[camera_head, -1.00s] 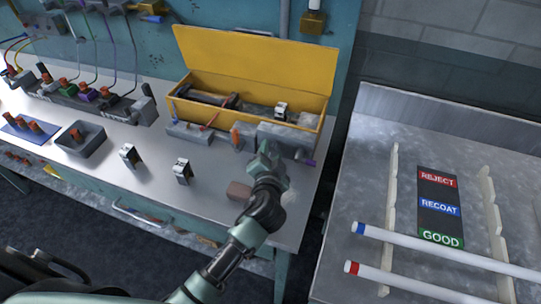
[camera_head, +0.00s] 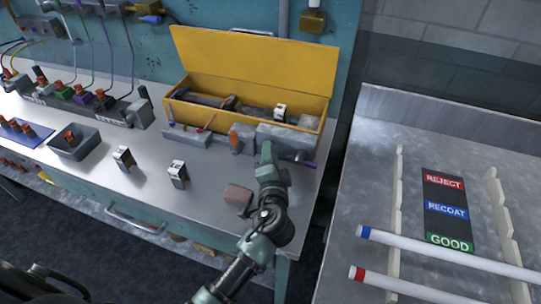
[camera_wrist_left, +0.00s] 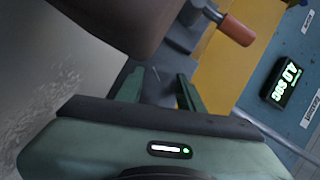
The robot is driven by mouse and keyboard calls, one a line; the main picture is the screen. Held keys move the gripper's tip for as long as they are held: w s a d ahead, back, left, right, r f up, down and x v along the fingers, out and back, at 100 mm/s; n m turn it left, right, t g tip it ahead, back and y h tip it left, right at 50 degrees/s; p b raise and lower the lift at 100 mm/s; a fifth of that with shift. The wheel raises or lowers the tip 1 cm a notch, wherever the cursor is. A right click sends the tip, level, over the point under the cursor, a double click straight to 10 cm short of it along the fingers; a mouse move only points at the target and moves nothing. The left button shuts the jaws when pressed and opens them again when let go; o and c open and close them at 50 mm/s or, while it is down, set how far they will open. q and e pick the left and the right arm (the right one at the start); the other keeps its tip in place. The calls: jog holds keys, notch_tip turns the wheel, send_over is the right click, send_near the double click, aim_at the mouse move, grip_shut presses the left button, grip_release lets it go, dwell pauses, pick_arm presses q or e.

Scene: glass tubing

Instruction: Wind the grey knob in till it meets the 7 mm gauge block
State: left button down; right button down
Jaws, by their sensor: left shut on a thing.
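A grey fixture (camera_head: 285,136) with an orange handle (camera_head: 236,143) stands along the front of the yellow box. My left gripper (camera_head: 266,150) is at its front face. In the left wrist view its two green fingers (camera_wrist_left: 160,77) stand a little apart, shut on a small dark grey part that looks like the grey knob. The knob is mostly hidden by the fingers and cannot be made out in the head view. Small silver and black blocks (camera_head: 123,158) (camera_head: 178,174) stand upright on the bench; their marks are unreadable, so I cannot tell which is 7 mm. My right gripper is out of view.
A brown block (camera_head: 238,196) lies close to my left wrist and looms in the wrist view (camera_wrist_left: 110,25). The open yellow box (camera_head: 250,60) stands behind the fixture. A grey tray (camera_head: 88,147) is at left. A metal table with white tubes (camera_head: 440,252) is at right.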

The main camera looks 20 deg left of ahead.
pick_arm(q)
jog(key=c, duration=0.9)
grip_release()
jog(key=b+v, duration=0.1)
jog(key=v, duration=0.5)
jog(key=shift+s+d, duration=0.2)
jog(key=shift+s, duration=0.15)
jog(key=shift+s+d+r+b, duration=0.1)
jog(key=shift+s+d+b, duration=0.15)
jog(key=shift+s, duration=0.3)
jog(key=shift+a, duration=0.1)
